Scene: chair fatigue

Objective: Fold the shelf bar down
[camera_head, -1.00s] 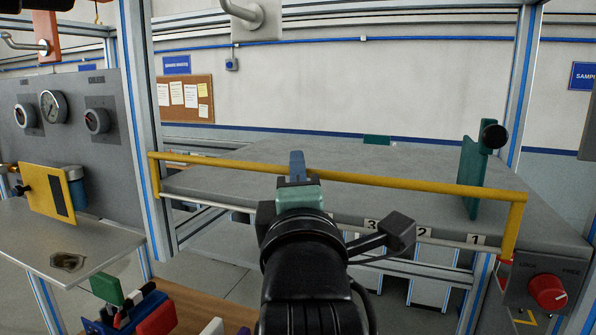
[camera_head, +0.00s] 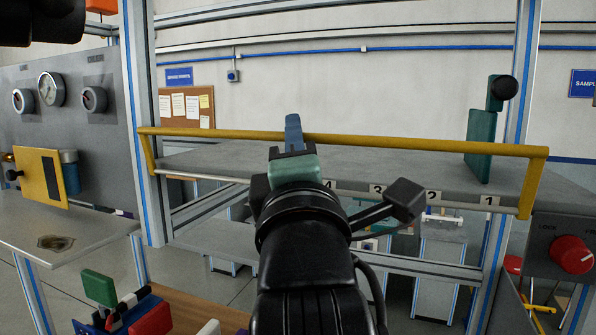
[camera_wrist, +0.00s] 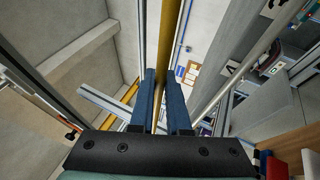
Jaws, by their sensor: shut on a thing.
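The yellow shelf bar (camera_head: 400,144) spans the front of the grey shelf, raised above its front edge. Its right end arm (camera_head: 533,190) slopes down to the shelf's right front corner, and its left arm (camera_head: 150,153) is shorter in view. My gripper (camera_head: 293,128) is shut on the bar left of its middle. In the wrist view, the blue fingers of my gripper (camera_wrist: 163,98) stand on either side of the bar (camera_wrist: 171,50). The near finger hides a short stretch of bar in the head view.
The grey shelf (camera_head: 400,170) has numbered labels along its front and a green stand (camera_head: 482,140) at its right. A red knob (camera_head: 572,255) is at the lower right. A gauge panel (camera_head: 75,120) and side table (camera_head: 60,228) are at left.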

